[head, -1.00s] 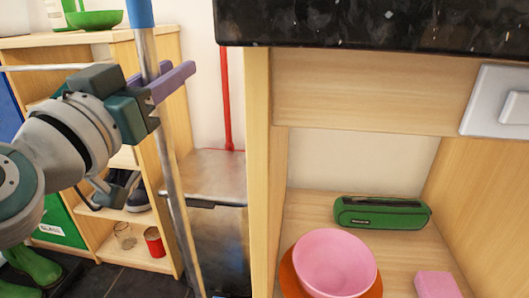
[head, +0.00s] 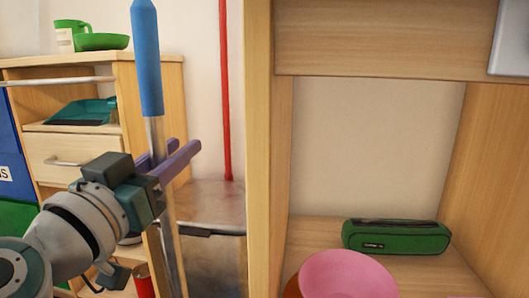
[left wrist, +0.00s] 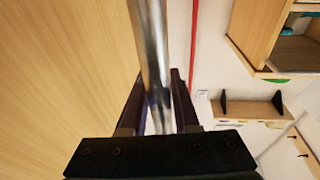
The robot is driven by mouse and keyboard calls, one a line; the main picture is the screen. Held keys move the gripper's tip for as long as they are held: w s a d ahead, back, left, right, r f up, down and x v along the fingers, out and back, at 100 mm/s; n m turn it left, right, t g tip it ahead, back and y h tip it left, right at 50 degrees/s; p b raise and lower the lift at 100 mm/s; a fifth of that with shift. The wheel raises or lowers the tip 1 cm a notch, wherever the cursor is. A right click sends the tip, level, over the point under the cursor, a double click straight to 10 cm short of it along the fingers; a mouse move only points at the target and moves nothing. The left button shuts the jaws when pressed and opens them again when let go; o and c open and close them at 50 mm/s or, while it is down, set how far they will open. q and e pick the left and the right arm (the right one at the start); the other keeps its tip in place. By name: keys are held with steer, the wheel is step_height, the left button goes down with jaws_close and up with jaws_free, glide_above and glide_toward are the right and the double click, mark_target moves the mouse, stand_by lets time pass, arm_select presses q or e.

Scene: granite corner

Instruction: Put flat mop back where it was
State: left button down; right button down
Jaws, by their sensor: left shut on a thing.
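The flat mop's blue grip (head: 147,60) and metal pole stand nearly upright, tilted a little, in the left of the head view. My left gripper (head: 174,158) is shut around the metal pole below the blue grip. In the left wrist view the pole (left wrist: 150,40) runs up between the dark fingers of my left gripper (left wrist: 157,90). The mop's head is below the picture and cannot be seen. My right gripper is in neither view.
A wooden cabinet panel (head: 258,150) stands just right of the pole. Its niche holds a green case (head: 396,237) and a pink bowl (head: 350,275). A red pole (head: 225,90) is at the wall. A shelf unit (head: 90,68) stands left. The wrist view shows a wall rack (left wrist: 250,107).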

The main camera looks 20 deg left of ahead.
arm_select(q)
steer(key=shift+f, duration=0.1)
steer(key=c, duration=0.7)
jaws_free()
steer(key=shift+o, duration=0.2)
steer(key=s+d+f, duration=0.1)
steer(key=s, duration=1)
steer(key=shift+s+f, duration=0.25)
steer(key=shift+s, duration=0.15)
